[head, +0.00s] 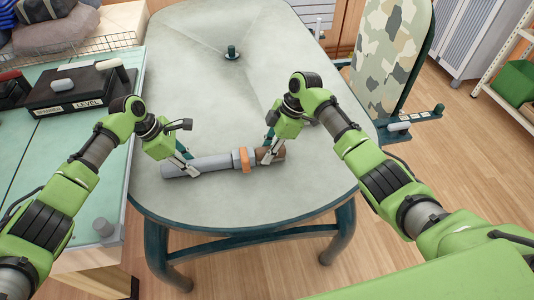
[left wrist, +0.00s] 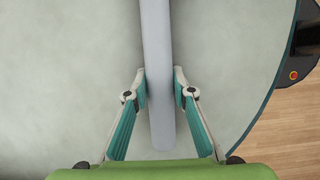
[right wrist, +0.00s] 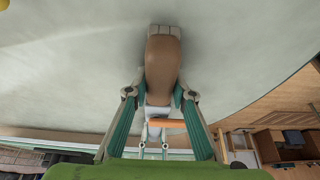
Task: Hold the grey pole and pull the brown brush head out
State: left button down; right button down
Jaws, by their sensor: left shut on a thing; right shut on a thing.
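The grey pole (head: 208,162) lies sideways on the pale oval table. An orange band (head: 242,159) sits near its right end, and the brown brush head (head: 275,156) is beyond that. My left gripper (head: 188,163) is shut on the grey pole; its fingers press both sides in the left wrist view (left wrist: 161,82). My right gripper (head: 265,153) is shut on the brown brush head, one finger on each side in the right wrist view (right wrist: 161,92). That view also shows the head's pale end (right wrist: 166,30) and a short light-grey stretch between the brown head and the orange band (right wrist: 166,123).
The oval table (head: 200,70) is otherwise clear except for a dark knob (head: 232,52) in its middle. A bench (head: 50,150) with a black box (head: 75,92) stands at left. A camouflage-patterned board (head: 393,50) stands at the back right.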

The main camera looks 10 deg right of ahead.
aim_at(290, 156)
pick_arm(q)
jog(key=shift+a+f, duration=0.1)
pick_arm(e)
jog(key=shift+d, duration=1.05)
dwell(0.3)
jog(key=shift+d, duration=2.65)
notch_tip(290, 156, up, 9)
jog(key=shift+f, duration=0.2)
pick_arm(q)
jog(key=c, duration=1.6)
grip_release()
jog(key=shift+c, duration=0.2)
pick_arm(e)
jog(key=shift+f, duration=0.1)
pick_arm(q)
jog(key=v, duration=1.2)
jog(key=shift+w, duration=0.1)
